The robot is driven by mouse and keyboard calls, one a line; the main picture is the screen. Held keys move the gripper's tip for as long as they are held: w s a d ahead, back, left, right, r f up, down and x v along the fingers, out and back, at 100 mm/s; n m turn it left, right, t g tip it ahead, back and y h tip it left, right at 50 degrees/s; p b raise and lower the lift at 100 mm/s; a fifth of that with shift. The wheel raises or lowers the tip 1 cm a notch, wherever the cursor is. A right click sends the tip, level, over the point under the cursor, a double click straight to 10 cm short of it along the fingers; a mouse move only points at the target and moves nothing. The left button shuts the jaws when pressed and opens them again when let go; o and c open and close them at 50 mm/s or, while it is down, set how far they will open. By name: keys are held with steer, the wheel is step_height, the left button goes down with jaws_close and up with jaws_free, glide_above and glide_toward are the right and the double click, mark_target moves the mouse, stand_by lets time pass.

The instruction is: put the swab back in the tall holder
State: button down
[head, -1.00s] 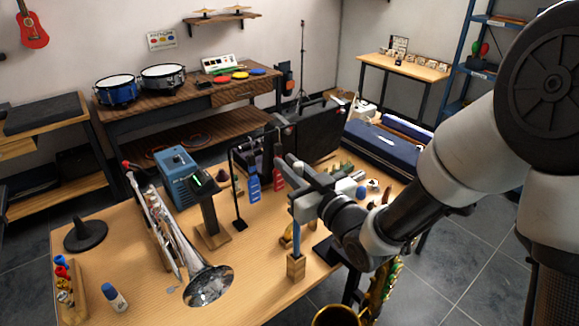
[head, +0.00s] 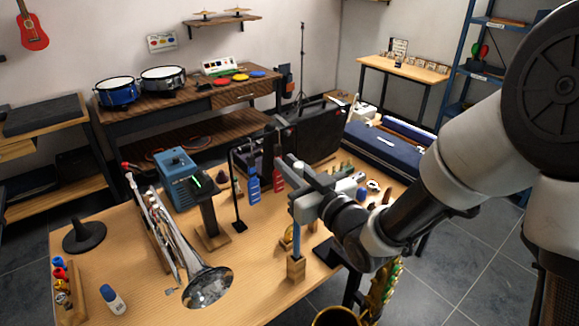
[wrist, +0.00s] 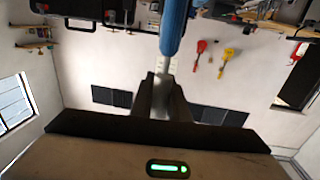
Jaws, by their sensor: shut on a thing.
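The swab (head: 297,236) is a blue upright rod below my gripper in the head view. My gripper (head: 297,184) is shut on its upper part. The wrist view shows the blue swab (wrist: 173,28) with a pale section between my fingertips (wrist: 161,90). A narrow wooden block (head: 296,269), seemingly the tall holder, stands directly under the swab on the table. The swab's lower end meets the block's top in the picture. I cannot tell how far it is inside. The holder is not visible in the wrist view.
A trumpet (head: 205,287) lies left of the holder on the table (head: 240,295). A dark post on a wooden foot (head: 212,238) and a thin black stand (head: 239,223) stand behind. A saxophone (head: 384,283) is at the front right edge.

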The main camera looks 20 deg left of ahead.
step_height(320, 180, down, 10)
steer(key=b, duration=1)
steer(key=shift+r, duration=0.25)
stand_by(4.7)
stand_by(0.5)
steer(key=c, duration=1.6)
jaws_free()
steer(key=shift+d, duration=0.1)
